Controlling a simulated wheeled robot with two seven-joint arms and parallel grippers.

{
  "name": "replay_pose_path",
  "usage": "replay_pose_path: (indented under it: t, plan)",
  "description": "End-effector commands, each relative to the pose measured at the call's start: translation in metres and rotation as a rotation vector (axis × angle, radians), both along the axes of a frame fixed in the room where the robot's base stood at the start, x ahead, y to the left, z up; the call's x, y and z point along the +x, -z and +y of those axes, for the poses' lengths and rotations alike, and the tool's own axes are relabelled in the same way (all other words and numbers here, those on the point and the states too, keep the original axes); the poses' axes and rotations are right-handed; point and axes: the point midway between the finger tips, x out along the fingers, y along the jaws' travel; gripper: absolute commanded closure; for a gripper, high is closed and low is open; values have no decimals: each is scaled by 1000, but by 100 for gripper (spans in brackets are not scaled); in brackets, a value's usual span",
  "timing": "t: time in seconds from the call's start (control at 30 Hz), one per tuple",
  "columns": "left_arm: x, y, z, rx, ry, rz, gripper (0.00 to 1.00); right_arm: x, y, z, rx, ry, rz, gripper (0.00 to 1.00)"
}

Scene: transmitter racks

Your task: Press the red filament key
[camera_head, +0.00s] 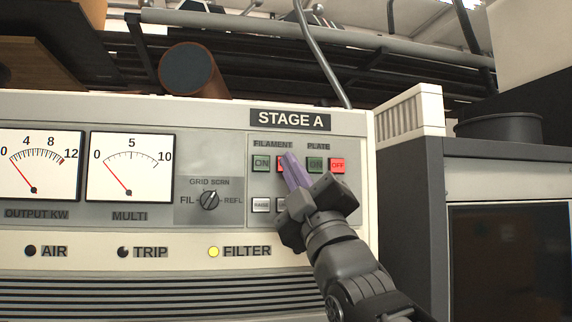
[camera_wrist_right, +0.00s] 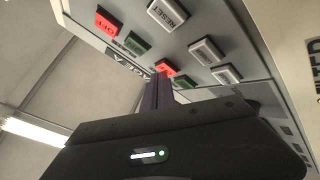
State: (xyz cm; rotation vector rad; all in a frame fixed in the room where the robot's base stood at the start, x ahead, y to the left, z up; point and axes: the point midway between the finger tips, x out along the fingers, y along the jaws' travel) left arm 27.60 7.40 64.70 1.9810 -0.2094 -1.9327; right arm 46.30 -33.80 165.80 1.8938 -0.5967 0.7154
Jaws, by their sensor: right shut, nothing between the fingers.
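The red filament key (camera_head: 280,167) sits under the FILAMENT label on the STAGE A panel, right of the green ON key (camera_head: 261,163). My right gripper (camera_head: 288,158) is shut and empty, its purple fingers covering most of the red key in the head view. In the right wrist view the red filament key (camera_wrist_right: 165,67) shows just beyond the fingertips (camera_wrist_right: 161,77). I cannot tell whether they touch it. My left gripper is not in view.
The green plate key (camera_head: 315,164) and red plate OFF key (camera_head: 337,165) are close on the right. Small grey keys (camera_head: 261,205) lie below. A selector knob (camera_head: 209,200) and two meters (camera_head: 131,167) are to the left. A dark cabinet (camera_head: 500,150) stands at right.

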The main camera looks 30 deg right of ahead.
Motion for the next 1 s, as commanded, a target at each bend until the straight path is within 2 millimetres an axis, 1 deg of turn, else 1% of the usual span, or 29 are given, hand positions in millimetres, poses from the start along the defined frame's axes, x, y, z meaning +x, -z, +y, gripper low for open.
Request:
replay_pose_path:
  t: [0.43,0.73,1.0]
  plan:
    - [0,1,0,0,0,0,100,1,1,-1,1,1,0,100]
    - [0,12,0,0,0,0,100,-11,2,4,0,-1,-1,100]
    - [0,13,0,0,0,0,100,-13,1,5,1,-1,0,100]
